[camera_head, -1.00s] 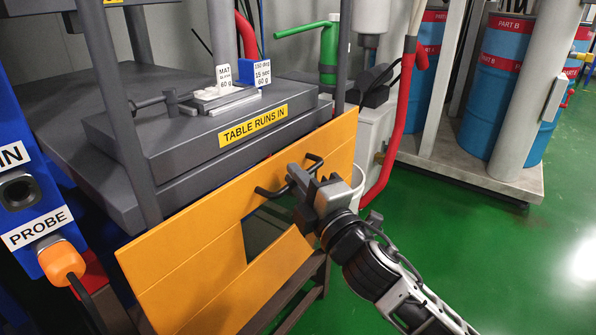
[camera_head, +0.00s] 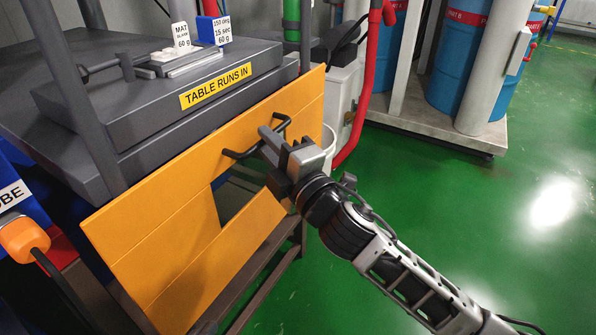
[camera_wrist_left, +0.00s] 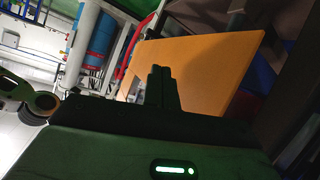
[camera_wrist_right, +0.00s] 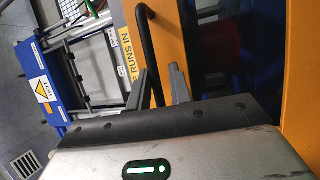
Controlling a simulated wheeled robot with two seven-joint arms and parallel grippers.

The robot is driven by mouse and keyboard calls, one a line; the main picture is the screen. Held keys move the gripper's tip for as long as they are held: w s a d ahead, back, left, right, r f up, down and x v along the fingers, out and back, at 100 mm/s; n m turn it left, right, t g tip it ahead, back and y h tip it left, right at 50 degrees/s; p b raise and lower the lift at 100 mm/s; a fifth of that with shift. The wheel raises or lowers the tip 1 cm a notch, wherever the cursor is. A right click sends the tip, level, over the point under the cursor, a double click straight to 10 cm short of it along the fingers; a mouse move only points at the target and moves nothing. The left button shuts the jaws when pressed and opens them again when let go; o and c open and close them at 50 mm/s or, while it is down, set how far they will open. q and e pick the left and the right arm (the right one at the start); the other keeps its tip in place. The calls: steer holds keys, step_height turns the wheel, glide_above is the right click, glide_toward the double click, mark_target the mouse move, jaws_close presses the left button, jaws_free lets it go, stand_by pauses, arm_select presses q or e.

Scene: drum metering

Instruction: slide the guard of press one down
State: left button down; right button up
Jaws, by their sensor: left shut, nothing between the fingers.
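The orange guard panel (camera_head: 165,215) hangs tilted in the head view, in front of the press table (camera_head: 85,150), with a rectangular opening in it. Its dark bar handle (camera_head: 236,155) is near its upper edge. My right gripper (camera_head: 277,147) is at the handle. In the right wrist view, my right gripper's fingers (camera_wrist_right: 160,88) stand apart with the handle bar (camera_wrist_right: 150,45) between them, not visibly clamped. My left gripper (camera_wrist_left: 161,85) shows only in its own wrist view, shut and empty, with an orange panel (camera_wrist_left: 200,65) beyond it.
A yellow "TABLE RUNS IN" label (camera_head: 215,87) is on the table's front. Dark posts stand at the press. An orange probe plug (camera_head: 24,240) is at the left. A red pipe (camera_head: 360,100) and blue drums (camera_head: 458,65) stand behind. Green floor (camera_head: 430,205) is free at right.

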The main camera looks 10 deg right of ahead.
arm_select(q)
steer(key=shift+r, duration=0.1)
arm_select(e)
steer(key=v, duration=1.5)
steer(key=shift+r, duration=0.1)
